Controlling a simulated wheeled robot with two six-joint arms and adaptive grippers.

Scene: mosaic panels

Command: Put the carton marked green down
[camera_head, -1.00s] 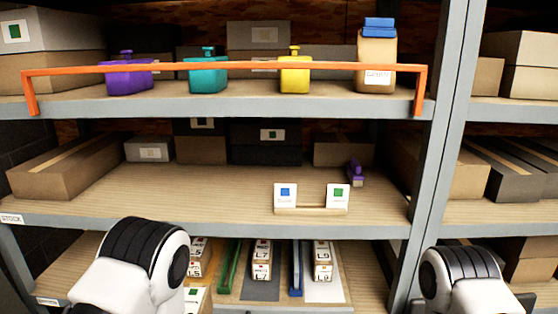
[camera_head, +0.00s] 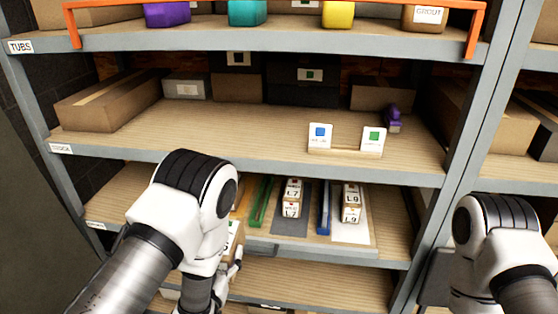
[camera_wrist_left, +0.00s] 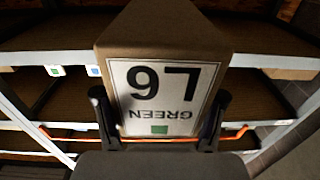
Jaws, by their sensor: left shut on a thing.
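The carton marked green (camera_wrist_left: 165,95) fills the middle of the left wrist view. Its white label, upside down there, shows a large code, the word GREEN and a green square. My left gripper (camera_wrist_left: 160,112) is shut on it, one dark finger on each side. In the head view part of the carton (camera_head: 233,238) shows beside my left wrist, in front of the lower shelf's left part; my arm hides the rest. Whether it touches the shelf cannot be told. My right arm is at the right edge, its gripper out of sight.
The lower shelf board holds upright cartons (camera_head: 292,198) and (camera_head: 351,203) on grey and white mats, with green (camera_head: 260,202) and blue (camera_head: 323,208) dividers. Blue (camera_head: 320,135) and green (camera_head: 373,140) sign cards stand on the shelf above. Shelf posts flank the bay.

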